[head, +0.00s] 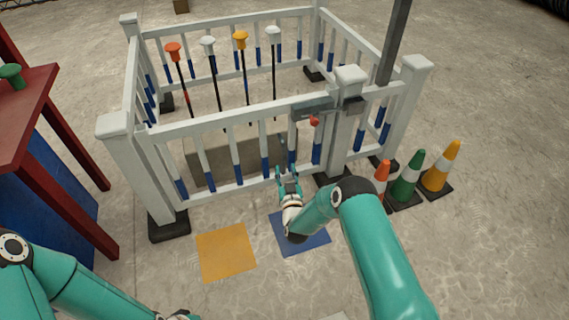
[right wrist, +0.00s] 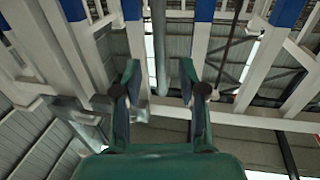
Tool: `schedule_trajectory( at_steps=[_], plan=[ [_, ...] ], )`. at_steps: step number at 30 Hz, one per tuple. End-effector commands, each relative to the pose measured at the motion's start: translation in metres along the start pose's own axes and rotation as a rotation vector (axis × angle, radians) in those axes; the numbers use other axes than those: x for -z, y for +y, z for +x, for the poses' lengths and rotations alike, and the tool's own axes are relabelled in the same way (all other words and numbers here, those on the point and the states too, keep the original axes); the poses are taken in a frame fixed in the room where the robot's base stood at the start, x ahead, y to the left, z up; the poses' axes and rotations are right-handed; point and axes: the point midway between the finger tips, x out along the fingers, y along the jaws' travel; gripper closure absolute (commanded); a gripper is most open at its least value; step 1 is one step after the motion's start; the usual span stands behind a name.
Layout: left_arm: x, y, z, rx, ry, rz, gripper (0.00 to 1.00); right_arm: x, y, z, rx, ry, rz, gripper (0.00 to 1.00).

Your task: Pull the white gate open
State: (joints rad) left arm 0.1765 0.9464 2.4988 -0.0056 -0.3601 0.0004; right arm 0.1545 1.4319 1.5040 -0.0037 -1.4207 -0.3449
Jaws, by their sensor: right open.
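The white gate (head: 215,128) is the front panel of a white fenced pen, with blue-banded bars. It looks shut, in line with the posts. A grey latch plate with a red knob (head: 314,120) sits at its upper right, beside a white post (head: 345,120). My right gripper (head: 288,172) is open in front of the gate's lower right part. In the right wrist view its two fingers (right wrist: 160,78) are apart, with a grey upright bar (right wrist: 158,45) between or beyond them; contact cannot be told.
Orange, green and yellow cones (head: 408,178) stand right of the pen. A yellow mat (head: 225,251) and a blue mat (head: 312,238) lie before the gate. A red table (head: 25,115) stands at left. Several knobbed rods (head: 241,42) stand inside the pen. Floor before the gate is mostly clear.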

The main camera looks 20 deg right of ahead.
Motion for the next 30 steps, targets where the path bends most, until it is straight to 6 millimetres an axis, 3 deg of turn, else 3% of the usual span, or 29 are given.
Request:
schedule_trajectory(
  at_steps=[3,9,22,30],
  plan=[
    [0.0,-0.005,0.015,0.0,0.0,0.0,1.0,-0.003,0.0,0.025,-0.001,0.005,0.0,0.59],
    [0.0,-0.009,0.025,0.0,0.0,0.0,1.0,-0.002,0.0,0.051,-0.001,0.002,-0.001,0.59],
    [0.0,-0.01,0.027,0.0,0.0,0.0,1.0,0.0,0.001,0.06,-0.001,-0.001,0.0,0.59],
    [0.0,-0.01,0.027,0.0,0.0,0.0,1.0,0.0,0.001,0.06,-0.001,-0.001,0.0,1.0]
  ],
)
